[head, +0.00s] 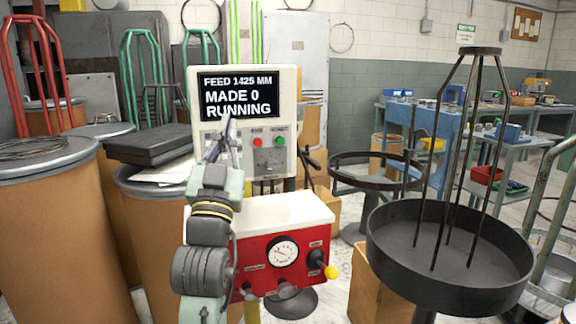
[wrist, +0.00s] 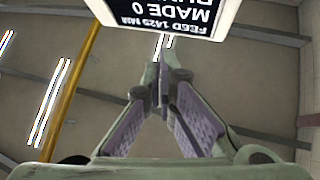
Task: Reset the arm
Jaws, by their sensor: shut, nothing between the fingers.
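My gripper (head: 229,122) is shut and empty, its fingertips pointing up in front of the control panel (head: 290,80). It covers part of the panel's left button area. The panel's screen (head: 238,96) reads "FEED 1425 MM", "MADE 0", "RUNNING". A red and a green button sit below the screen. In the wrist view my gripper (wrist: 161,75) shows with its fingers together, against the ceiling. The screen (wrist: 175,15) shows upside down at the top there. My arm rises from below, in front of the red box with a gauge (head: 283,252).
Large brown drums (head: 60,235) stand close on the left, one with a black case (head: 150,143) near it. A black round pan with upright rods (head: 450,250) stands on the right. A yellow-tipped lever (head: 331,272) sticks out from the red box. Blue workbenches (head: 440,125) are behind.

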